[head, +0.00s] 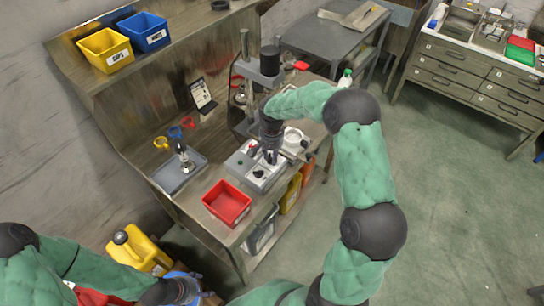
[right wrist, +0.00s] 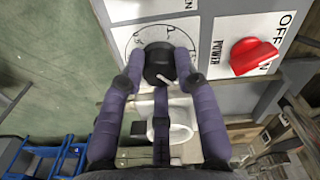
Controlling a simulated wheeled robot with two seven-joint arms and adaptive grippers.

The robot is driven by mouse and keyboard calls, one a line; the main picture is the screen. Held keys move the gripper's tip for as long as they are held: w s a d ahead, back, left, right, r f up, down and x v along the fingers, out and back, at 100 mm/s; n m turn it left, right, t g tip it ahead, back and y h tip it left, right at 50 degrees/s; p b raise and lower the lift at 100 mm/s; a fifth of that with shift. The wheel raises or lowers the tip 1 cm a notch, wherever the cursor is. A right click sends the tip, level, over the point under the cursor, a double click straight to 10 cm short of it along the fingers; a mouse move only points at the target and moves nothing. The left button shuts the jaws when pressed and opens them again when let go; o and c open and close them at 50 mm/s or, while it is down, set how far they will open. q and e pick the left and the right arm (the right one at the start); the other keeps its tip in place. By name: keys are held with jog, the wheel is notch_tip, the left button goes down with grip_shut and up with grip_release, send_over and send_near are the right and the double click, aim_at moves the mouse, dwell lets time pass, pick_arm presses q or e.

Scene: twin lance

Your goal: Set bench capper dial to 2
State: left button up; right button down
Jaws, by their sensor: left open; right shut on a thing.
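The bench capper (head: 270,62) stands on the workbench, with a grey control box (head: 237,163) in front of it. In the right wrist view its black dial (right wrist: 158,62) has a white pointer line and sits on a white plate with a printed scale. My right gripper (head: 268,156) reaches down over the box. In the right wrist view the right gripper's fingers (right wrist: 160,75) are shut on the dial, one on each side. They hide part of the scale, and I cannot read the setting. My left gripper (head: 180,291) is low at the left, away from the bench.
A red power switch (right wrist: 252,57) sits right of the dial in the right wrist view. A red bin (head: 227,203) and a grey tray (head: 180,172) stand on the bench. A yellow jug (head: 138,248) is on the floor. Open floor lies right.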

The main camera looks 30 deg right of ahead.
jog(key=shift+s+a+f+m, duration=0.2)
jog(key=shift+s+f+m, duration=0.05)
jog(key=shift+m, duration=0.15)
jog(key=c, duration=0.9)
grip_release()
jog(key=shift+r, duration=0.15)
jog(key=shift+w+r, duration=0.1)
jog(key=shift+w, duration=0.05)
jog(key=shift+r, duration=0.35)
notch_tip(320, 180, up, 11)
